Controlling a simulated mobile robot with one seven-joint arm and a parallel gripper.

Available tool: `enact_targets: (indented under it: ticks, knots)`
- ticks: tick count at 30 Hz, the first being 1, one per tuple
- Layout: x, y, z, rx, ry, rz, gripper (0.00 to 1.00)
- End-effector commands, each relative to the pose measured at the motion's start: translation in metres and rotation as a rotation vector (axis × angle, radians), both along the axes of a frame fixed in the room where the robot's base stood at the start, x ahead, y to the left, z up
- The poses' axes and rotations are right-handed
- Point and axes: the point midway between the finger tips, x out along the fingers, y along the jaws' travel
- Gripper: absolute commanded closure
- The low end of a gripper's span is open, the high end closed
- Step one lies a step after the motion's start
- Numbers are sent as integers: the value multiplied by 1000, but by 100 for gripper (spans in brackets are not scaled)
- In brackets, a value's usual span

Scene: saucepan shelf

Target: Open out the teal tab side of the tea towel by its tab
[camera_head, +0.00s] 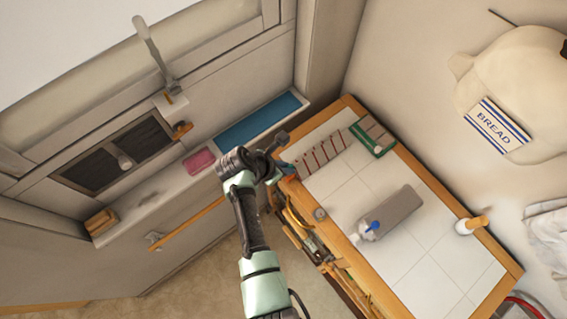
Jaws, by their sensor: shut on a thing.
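The tea towel (325,151) lies at the far left part of the white tiled table top, with red stripes on pale cloth. A green-edged part (374,136) with a small pale spot lies at its right end. My gripper (282,165) is at the towel's left end, over the table's left edge. It is shut on the teal tab (288,169), a small bit of which shows beside the fingers. The fingertips are small and partly hidden by my wrist. I cannot tell how far the tab side is lifted.
A small grey knob-like thing (320,213) is near the left edge. A white, wooden-handled thing (468,225) stands at the right edge. A blue mat (262,120) and pink sponge (199,161) lie on the ledge. Front tiles are clear.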

Motion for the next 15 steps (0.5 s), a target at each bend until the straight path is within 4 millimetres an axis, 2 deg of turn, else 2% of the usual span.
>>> enact_targets:
  ticks: [10,15]
  knots:
    - [-1,-1,2,0,-1,1,100]
    - [-9,-6,8,-1,1,-1,100]
